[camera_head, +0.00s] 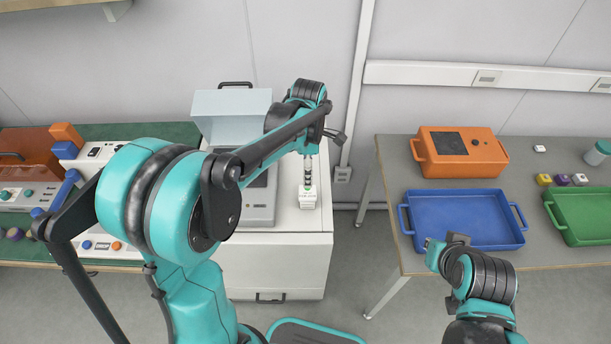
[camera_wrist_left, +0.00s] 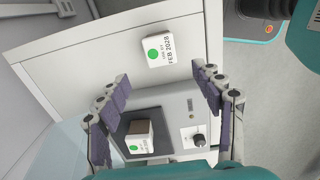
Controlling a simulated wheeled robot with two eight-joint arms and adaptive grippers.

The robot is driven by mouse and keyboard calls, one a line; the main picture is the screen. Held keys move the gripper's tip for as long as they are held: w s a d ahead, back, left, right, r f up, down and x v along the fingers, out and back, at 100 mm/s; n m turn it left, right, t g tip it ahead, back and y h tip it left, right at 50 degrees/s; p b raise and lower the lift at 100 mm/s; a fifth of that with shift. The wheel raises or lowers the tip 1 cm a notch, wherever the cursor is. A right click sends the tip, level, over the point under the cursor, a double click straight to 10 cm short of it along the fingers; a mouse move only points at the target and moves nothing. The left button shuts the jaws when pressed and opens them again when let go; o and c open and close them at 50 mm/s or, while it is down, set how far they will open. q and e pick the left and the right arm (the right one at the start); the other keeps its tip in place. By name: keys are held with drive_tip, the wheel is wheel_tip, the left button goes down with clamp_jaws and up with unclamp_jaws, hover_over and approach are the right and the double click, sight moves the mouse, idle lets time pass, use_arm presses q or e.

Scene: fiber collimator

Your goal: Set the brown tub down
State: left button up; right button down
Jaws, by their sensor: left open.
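The brown tub (camera_wrist_left: 138,138), with brown sides and a white lid with a green dot, stands on the dark plate of a grey device (camera_wrist_left: 175,112) in the left wrist view. My left gripper (camera_wrist_left: 165,88) is open, its two fingers wide apart above the device with nothing between them. The tub is not held. In the head view my left arm hides the tub. A white-lidded tub marked FEB 2028 (camera_wrist_left: 165,48) stands on the white cabinet top, also seen in the head view (camera_head: 308,197). My right gripper (camera_head: 445,247) is by the blue tray; its fingers are unclear.
The grey device has a raised clear lid (camera_head: 231,108) and stands on a white cabinet (camera_head: 275,262). On the right table are a blue tray (camera_head: 462,243), an orange case (camera_head: 457,170) and a green tray (camera_head: 590,235). A green-topped bench (camera_head: 130,131) stands left.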

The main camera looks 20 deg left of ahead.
use_arm(q)
drive_tip(key=s+a+r+m+t, duration=0.1)
drive_tip(key=s+r+m+t, duration=0.1)
drive_tip(key=s+m, duration=0.6)
drive_tip(key=s+a+r+m+t, duration=0.1)
drive_tip(key=s+r+m+t, duration=0.2)
drive_tip(key=s+m, duration=0.6)
drive_tip(key=m+t, duration=0.2)
drive_tip(key=m, duration=0.2)
drive_tip(key=shift+a, duration=0.4)
drive_tip(key=shift+r, duration=0.1)
drive_tip(key=shift+f+b, duration=0.5)
drive_tip(key=shift+f, duration=0.05)
